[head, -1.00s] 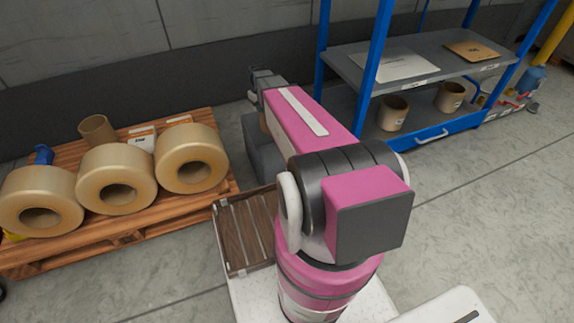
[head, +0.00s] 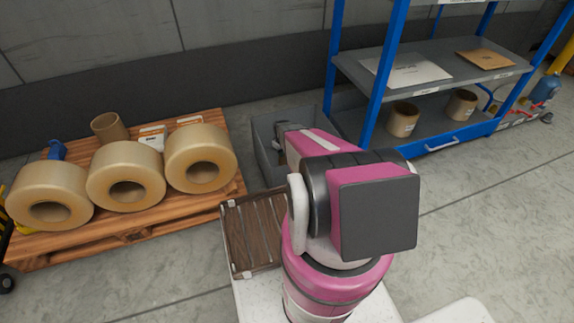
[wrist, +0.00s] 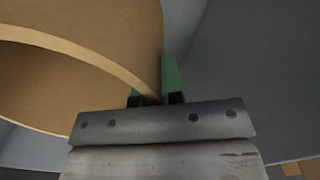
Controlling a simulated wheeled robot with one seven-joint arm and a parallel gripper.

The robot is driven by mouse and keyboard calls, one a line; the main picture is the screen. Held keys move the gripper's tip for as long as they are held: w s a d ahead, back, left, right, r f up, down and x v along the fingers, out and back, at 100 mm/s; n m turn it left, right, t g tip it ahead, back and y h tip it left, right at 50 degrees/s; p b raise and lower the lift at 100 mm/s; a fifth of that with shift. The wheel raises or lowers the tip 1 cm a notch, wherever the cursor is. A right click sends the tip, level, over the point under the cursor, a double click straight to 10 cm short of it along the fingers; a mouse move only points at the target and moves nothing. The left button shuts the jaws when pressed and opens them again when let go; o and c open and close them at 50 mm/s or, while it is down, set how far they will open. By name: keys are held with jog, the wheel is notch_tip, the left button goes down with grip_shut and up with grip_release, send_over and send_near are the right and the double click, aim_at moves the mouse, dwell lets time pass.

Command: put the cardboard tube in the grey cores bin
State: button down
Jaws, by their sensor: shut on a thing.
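A cardboard tube (wrist: 85,75) fills the upper left of the wrist view, its open rim facing me. My gripper (wrist: 157,88), with green fingertips, is shut on the tube's wall. The grey cores bin (head: 263,158) stands on the floor between the pallet and the blue rack in the head view. My arm reaches over it and its end is down at the bin, covering much of its inside. Grey walls (wrist: 260,75) show around the tube in the wrist view. The held tube is hidden in the head view, and I cannot tell whether it touches the bin floor.
A wooden pallet (head: 150,225) at left bears large tape rolls (head: 125,178) and another upright tube (head: 108,128). The blue rack (head: 372,95) at right has two short cores (head: 403,120) on its lower shelf. A slatted brown tray (head: 250,235) is beside my arm.

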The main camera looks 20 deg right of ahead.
jog(key=shift+f, duration=3.95)
jog(key=shift+f, duration=0.2)
jog(key=c, duration=1.2)
grip_release()
jog(key=shift+c, duration=0.2)
jog(key=shift+r, duration=0.1)
notch_tip(320, 180, up, 12)
jog(key=shift+r, duration=0.1)
notch_tip(320, 180, up, 18)
jog(key=m, duration=0.2)
send_over(282, 162)
jog(key=s+a, duration=0.6)
jog(key=s, duration=0.5)
jog(key=s+a+r+m, duration=0.2)
jog(key=s+a+r, duration=0.2)
jog(key=s+r, duration=0.6)
notch_tip(282, 162, up, 2)
jog(key=shift+s+a+m, duration=0.25)
jog(key=shift+a+m, duration=0.1)
jog(key=shift+m, duration=0.05)
